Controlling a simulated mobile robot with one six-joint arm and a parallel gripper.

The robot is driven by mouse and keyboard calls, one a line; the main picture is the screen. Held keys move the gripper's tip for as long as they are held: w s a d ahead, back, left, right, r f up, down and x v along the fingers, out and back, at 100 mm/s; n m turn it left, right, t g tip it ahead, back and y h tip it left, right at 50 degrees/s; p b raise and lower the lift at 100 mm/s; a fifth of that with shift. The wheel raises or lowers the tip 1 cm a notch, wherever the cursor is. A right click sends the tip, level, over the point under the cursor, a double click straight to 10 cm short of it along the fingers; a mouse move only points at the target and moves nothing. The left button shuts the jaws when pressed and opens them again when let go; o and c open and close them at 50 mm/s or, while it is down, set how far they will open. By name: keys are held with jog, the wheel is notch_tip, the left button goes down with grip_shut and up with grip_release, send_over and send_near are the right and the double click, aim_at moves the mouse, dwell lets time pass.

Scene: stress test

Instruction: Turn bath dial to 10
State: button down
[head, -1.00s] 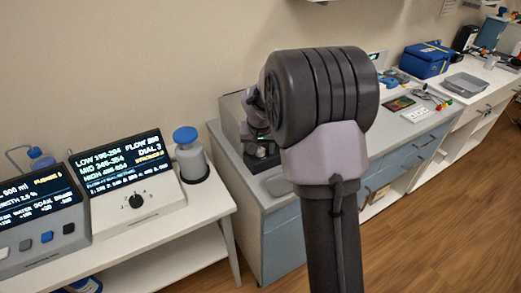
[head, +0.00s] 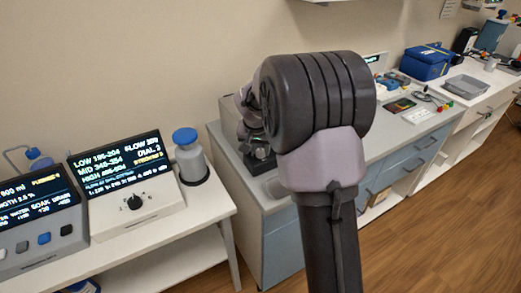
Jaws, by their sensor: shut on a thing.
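A white control unit (head: 118,222) at the left has a dark screen (head: 120,166) reading LOW, MID, HIGH, FLOW and what looks like DIAL 3. Below the screen is a black round dial (head: 135,202) with marks around it; nothing touches it. The finer print is blurred. I cannot tell whether this is the bath dial. My arm fills the middle of the view. My gripper (head: 261,153) shows only in part, low behind my arm's big dark joint, in front of a grey box (head: 224,122) on the counter. Its fingertips and what they hold are hidden.
A blue-capped bottle (head: 189,156) stands right of the unit. Another screened unit (head: 42,222) with buttons stands at the far left. A blue bin (head: 427,62) and grey tray (head: 463,86) lie on the right counter. The floor at lower right is clear.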

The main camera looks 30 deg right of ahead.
jog(key=c, duration=1.1)
grip_release()
jog(key=p+v, duration=0.6)
jog(key=v, duration=1.1)
jog(key=shift+r, duration=0.25)
